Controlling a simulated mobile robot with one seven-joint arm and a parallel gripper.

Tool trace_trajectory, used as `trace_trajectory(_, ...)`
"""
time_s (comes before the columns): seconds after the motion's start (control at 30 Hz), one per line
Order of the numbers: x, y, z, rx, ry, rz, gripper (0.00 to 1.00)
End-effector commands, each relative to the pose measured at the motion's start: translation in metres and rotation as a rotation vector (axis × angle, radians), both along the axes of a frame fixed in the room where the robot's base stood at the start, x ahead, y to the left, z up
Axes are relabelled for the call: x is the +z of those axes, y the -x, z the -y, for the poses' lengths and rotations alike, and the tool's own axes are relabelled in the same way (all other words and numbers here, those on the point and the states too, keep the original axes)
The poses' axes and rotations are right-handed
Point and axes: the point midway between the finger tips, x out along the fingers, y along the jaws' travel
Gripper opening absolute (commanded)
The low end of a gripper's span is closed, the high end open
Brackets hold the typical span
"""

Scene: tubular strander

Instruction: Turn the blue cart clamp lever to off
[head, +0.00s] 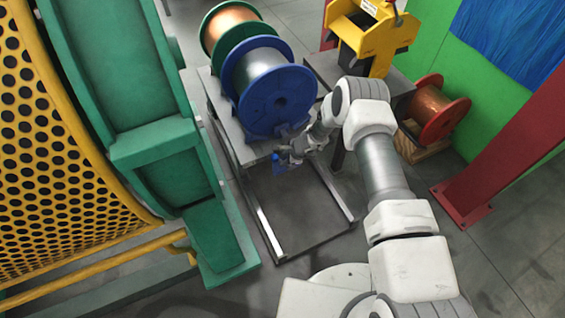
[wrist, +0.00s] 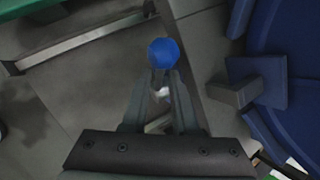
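The blue lever's round knob (wrist: 164,52) shows in the wrist view just past my fingertips. In the head view a small blue part (head: 277,162), likely this lever, shows at the front of the cart (head: 226,125). My gripper (wrist: 165,78) points at the knob, its two fingers on either side of a narrow gap just below it. A pale part shows between the fingers. I cannot tell whether the fingers touch the lever's stem. In the head view my gripper (head: 289,158) is low beside the blue spool, and its fingers are too small to read.
The big blue spool (head: 290,105) stands on the cart, close to my wrist, with a green spool (head: 232,25) behind. A green and yellow machine (head: 150,150) fills the left. A red spool (head: 438,110) and red post (head: 500,140) stand right. Floor in front is clear.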

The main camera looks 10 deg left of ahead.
Motion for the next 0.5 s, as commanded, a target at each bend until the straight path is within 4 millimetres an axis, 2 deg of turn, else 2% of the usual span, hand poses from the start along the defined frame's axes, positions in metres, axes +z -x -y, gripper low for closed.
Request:
trace_trajectory(0.1,-0.0113,-0.0019,-0.0048,0.004,0.002,0.001,0.27)
trace_trajectory(0.47,-0.0129,-0.0035,-0.0064,0.001,0.000,0.000,0.27)
trace_trajectory(0.5,-0.0129,-0.0035,-0.0064,0.001,0.000,0.000,0.22)
